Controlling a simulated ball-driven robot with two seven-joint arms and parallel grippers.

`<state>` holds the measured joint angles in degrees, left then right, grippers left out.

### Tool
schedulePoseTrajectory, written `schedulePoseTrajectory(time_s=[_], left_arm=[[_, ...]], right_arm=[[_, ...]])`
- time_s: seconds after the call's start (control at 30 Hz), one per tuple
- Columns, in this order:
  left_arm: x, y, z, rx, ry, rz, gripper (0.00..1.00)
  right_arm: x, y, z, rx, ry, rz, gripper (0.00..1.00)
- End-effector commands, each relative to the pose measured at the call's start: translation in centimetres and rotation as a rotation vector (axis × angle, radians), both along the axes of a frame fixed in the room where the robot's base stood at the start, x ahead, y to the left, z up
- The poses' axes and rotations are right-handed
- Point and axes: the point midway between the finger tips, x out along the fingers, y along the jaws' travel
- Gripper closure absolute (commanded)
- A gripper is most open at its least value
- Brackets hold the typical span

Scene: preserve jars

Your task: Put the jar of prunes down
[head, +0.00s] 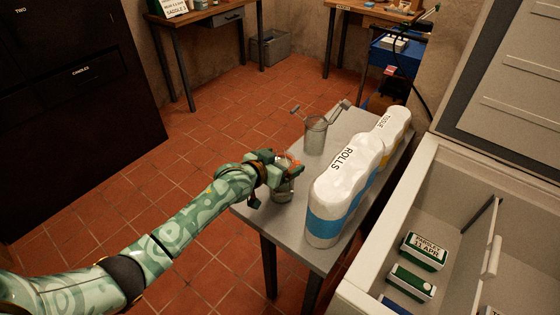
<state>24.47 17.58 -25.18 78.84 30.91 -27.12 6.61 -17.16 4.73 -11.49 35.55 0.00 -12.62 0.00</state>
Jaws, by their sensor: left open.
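A small glass jar (284,190) stands on the near left part of the grey table; I take it for the jar of prunes, though no label on it can be read. My left gripper (278,178) is at this jar, open, with its fingers about the upper part and hiding much of it. A bit of orange-red shows by the fingers. I cannot tell whether a finger touches the glass. My right gripper is not in view.
Another jar (315,136) with its lid swung open stands farther back on the grey table (345,122). White wrapped packs of rolls (345,180) and tissue (394,125) fill the right side. An open chest (395,245) holding boxes is at right.

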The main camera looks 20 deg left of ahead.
Motion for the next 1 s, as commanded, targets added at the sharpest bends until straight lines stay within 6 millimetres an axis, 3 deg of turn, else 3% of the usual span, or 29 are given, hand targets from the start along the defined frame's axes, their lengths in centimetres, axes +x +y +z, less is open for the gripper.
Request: schedulePoseTrajectory(time_s=[0.17,0.6,1.0], left_arm=[[-1.2,0.5,0.8,0.001,0.000,0.000,0.06],[-9.3,3.4,4.4,0.000,0.000,0.000,0.06],[-10.5,3.8,4.5,0.001,0.003,0.001,0.06]], right_arm=[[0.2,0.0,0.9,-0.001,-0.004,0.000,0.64],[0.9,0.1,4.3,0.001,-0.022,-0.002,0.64],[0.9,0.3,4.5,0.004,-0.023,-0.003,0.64]])
